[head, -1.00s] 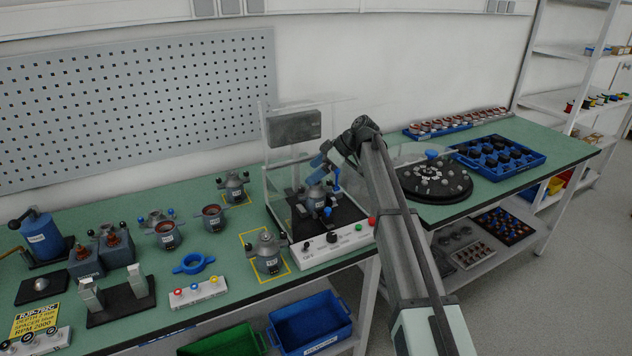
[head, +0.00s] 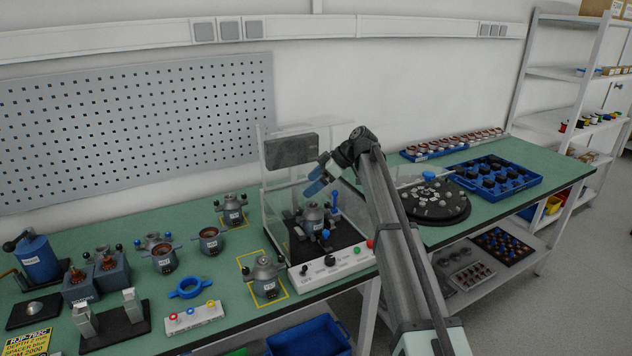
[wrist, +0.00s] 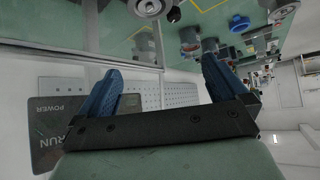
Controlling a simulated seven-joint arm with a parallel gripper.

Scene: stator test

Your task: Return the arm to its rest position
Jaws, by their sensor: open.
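My gripper (head: 318,180) is raised above the front of the clear-walled test station (head: 325,262) on the bench. In the head view its blue fingers point left and slightly down. In the wrist view my gripper (wrist: 160,85) shows two blue fingers spread apart with nothing between them. A grey stator housing (head: 312,213) stands inside the station, below the fingers and apart from them. A blue lever (head: 334,200) stands upright beside it. My arm reaches up from the lower right of the head view.
A dark station display (head: 291,152) is close behind the fingers. Another housing (head: 265,275) stands in a yellow square left of the station. A round turntable (head: 435,202) and a blue tray (head: 495,176) are to the right. The air above the bench is mostly free.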

